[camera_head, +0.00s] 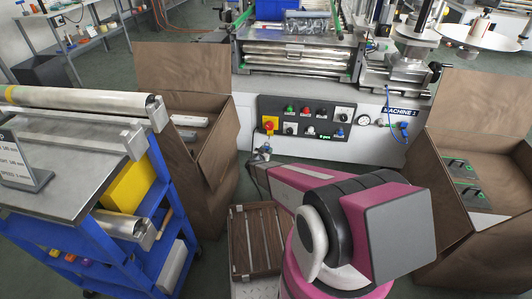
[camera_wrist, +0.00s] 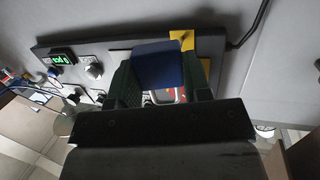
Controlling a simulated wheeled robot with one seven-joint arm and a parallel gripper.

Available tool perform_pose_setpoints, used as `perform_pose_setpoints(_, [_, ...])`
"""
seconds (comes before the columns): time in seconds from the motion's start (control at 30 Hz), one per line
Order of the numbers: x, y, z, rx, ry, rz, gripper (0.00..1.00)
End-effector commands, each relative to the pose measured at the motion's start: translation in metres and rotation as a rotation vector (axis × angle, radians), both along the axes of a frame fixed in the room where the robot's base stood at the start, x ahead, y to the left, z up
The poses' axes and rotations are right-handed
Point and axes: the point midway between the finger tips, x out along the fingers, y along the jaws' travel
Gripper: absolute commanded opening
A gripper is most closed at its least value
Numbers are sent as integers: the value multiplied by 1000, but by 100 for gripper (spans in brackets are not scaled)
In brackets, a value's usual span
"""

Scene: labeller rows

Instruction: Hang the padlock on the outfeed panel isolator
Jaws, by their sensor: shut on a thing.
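A blue padlock (camera_wrist: 160,64) is between the dark green fingers of my gripper (camera_wrist: 162,82), which is shut on it. Part of its metal shackle (camera_wrist: 181,94) shows in the wrist view, with red behind it. The isolator (camera_head: 269,124), a red switch on a yellow plate, is at the left end of the dark control panel (camera_head: 305,107). In the head view my gripper (camera_head: 263,152) is just below the isolator. In the wrist view the yellow plate (camera_wrist: 182,38) shows partly behind the padlock. I cannot tell whether the shackle touches the isolator.
Several knobs and a green display (camera_wrist: 62,58) are on the same panel. Open cardboard boxes stand left (camera_head: 220,150) and right (camera_head: 450,225) of the machine. A blue cart (camera_head: 165,240) is at the left. A slatted wooden crate (camera_head: 256,240) is on the floor below my arm.

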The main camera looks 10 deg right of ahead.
Motion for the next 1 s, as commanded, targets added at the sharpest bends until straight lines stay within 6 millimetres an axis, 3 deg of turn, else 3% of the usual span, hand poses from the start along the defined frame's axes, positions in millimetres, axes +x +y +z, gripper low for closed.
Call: perform_pose_setpoints(1.0, [51, -16, -5, -1, 1, 0, 21])
